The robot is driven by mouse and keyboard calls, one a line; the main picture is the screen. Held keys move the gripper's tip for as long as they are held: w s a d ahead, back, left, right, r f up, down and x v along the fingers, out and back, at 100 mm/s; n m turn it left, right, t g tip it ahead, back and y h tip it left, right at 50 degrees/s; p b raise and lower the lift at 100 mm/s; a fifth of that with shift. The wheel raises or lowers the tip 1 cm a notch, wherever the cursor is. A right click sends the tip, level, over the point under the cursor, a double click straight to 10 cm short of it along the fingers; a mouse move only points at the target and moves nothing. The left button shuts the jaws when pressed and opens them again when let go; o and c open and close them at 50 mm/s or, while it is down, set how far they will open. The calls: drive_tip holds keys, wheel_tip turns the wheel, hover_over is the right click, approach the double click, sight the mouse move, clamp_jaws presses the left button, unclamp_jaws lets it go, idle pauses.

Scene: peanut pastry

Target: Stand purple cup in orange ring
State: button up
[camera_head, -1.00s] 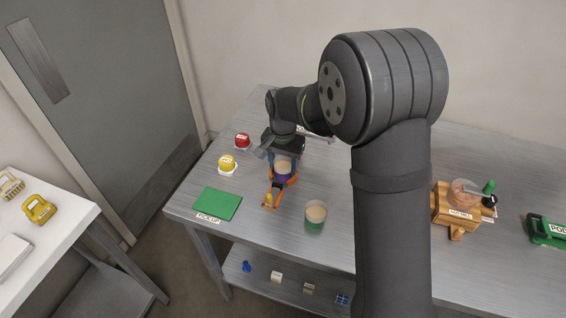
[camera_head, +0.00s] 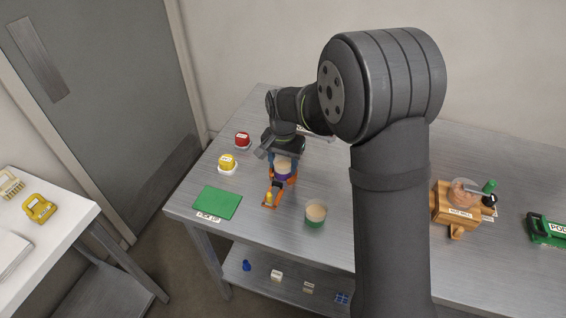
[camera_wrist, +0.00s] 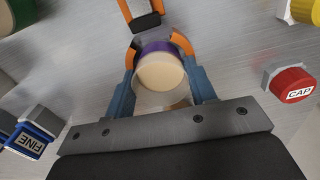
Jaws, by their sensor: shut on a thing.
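The purple cup (camera_head: 283,171) has a tan top and a purple band. It also shows in the wrist view (camera_wrist: 160,73), upright between the two blue fingers. My gripper (camera_wrist: 163,88) is shut on it. The orange ring (camera_head: 271,198) has a handle with a dark section that points toward the table's front. In the wrist view the orange ring (camera_wrist: 183,43) curves around the far side of the cup. The cup is at the ring, but I cannot tell whether its base rests on the table.
A green cup (camera_head: 316,215) stands to the right front. A green mat (camera_head: 217,203), a yellow button (camera_head: 227,162) and a red button (camera_head: 242,140) lie to the left. A wooden mill (camera_head: 455,205) stands at the right.

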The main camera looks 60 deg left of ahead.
sight(283, 162)
drive_tip(key=shift+f, duration=0.1)
drive_tip(key=o, duration=1.1)
drive_tip(key=shift+r, duration=3.5)
drive_tip(key=shift+f, duration=0.1)
drive_tip(key=shift+f, duration=3.2)
